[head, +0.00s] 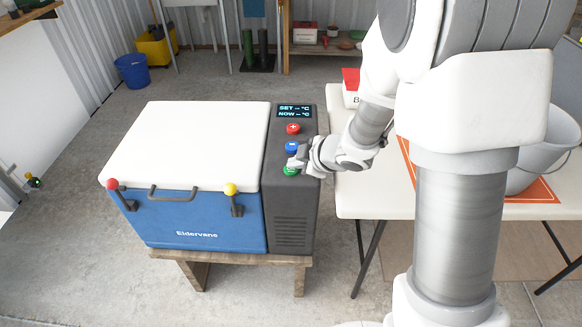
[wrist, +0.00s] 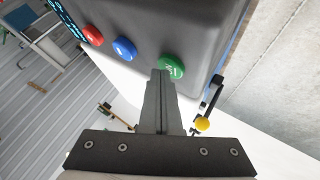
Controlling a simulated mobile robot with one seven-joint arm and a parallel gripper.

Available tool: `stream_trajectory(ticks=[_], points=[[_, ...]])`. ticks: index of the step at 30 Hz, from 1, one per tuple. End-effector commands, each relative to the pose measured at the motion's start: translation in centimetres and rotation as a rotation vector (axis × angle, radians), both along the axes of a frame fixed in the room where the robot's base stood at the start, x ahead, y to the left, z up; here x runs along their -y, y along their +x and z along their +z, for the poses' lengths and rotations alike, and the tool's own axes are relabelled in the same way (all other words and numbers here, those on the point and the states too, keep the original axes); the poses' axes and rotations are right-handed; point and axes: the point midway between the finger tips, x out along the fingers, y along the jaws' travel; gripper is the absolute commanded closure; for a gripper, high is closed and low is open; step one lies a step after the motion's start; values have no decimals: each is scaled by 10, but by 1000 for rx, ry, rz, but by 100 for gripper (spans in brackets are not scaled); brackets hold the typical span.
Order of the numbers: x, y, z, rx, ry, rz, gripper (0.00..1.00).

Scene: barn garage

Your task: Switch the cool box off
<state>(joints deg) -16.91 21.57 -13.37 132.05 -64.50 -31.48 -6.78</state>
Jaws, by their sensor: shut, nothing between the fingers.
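The cool box (head: 188,148) has a white lid, a blue front and a dark grey control panel on its right side. It stands on a low wooden stand, lid down. The panel display (head: 294,111) reads "SET -- °C" and "NOW -- °C". Below it are a red plus button (head: 293,129), a blue button (head: 291,147) and a green button (head: 290,171). My gripper (head: 293,163) is shut and empty, its tips at the green button. In the wrist view the shut fingers (wrist: 160,75) reach the near edge of the green button (wrist: 171,67); whether they touch it I cannot tell.
Two latches, one with a red knob (head: 113,184) and one with a yellow knob (head: 230,189), are on the box front. A white table (head: 360,200) with a grey bucket (head: 540,150) stands to the right.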

Motion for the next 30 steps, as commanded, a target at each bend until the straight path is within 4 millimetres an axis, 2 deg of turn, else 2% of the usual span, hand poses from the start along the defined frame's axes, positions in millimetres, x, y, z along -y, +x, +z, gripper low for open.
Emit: stream_trajectory(ticks=[25, 30], points=[[1, 0, 9, 0, -1, -1, 100], [1, 0, 18, 0, -1, -1, 100]])
